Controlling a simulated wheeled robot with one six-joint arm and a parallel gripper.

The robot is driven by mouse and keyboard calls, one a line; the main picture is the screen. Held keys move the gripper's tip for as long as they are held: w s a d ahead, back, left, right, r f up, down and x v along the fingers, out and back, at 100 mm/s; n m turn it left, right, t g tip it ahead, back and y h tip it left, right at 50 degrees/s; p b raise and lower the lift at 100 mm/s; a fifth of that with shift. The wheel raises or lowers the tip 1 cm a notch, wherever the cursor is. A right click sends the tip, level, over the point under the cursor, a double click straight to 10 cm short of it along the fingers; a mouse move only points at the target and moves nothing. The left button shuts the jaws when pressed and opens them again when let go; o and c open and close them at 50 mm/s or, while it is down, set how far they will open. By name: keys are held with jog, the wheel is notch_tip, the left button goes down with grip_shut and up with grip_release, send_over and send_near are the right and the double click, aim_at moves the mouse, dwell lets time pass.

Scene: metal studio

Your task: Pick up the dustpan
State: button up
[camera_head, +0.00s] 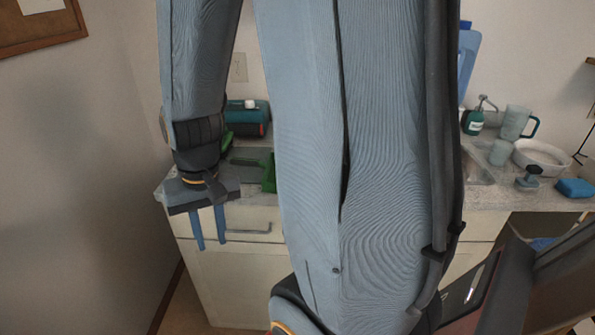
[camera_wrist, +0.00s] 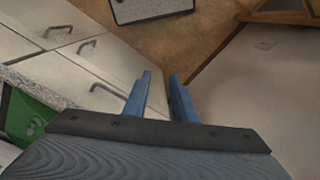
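The green dustpan (camera_head: 268,172) lies on the counter in the head view, partly hidden behind my arm. A green piece that looks like part of it shows at the left edge of the wrist view (camera_wrist: 24,116). My gripper (camera_head: 209,241) points down in front of the counter's edge, left of the dustpan in the head view. Its two blue fingers are apart with nothing between them, as the wrist view also shows (camera_wrist: 159,80).
The counter (camera_head: 489,195) holds a teal and red container (camera_head: 247,117) behind my gripper. At right are a green bottle (camera_head: 473,122), a mug (camera_head: 515,123), a white bowl (camera_head: 541,158) and a blue sponge-like block (camera_head: 575,188). Drawers (camera_head: 255,225) lie below. A wall is at left.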

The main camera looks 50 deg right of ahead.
jog(key=w+d+r+m+t+y+p, duration=0.1)
jog(key=d+r+m+p, duration=0.1)
jog(key=d+m, duration=0.5)
jog(key=w+d+r+m+y+p, duration=0.1)
jog(key=w+d+r+m, duration=0.1)
jog(key=d+m, duration=0.45)
jog(key=m+t+p, duration=0.2)
jog(key=m+p, duration=0.1)
jog(key=m, duration=0.8)
send_near(278, 181)
jog(key=s+a, duration=0.1)
jog(key=s+a+r, duration=0.1)
jog(key=s+a, duration=0.1)
jog(key=shift+s+a+r, duration=0.15)
jog(key=shift+a+r, duration=0.15)
jog(key=shift+a, duration=0.1)
jog(key=shift+m, duration=0.35)
jog(key=shift+p+x, duration=0.55)
jog(key=shift+x, duration=3.3)
jog(key=shift+a, duration=0.15)
jog(key=shift+r, duration=0.1)
grip_shut()
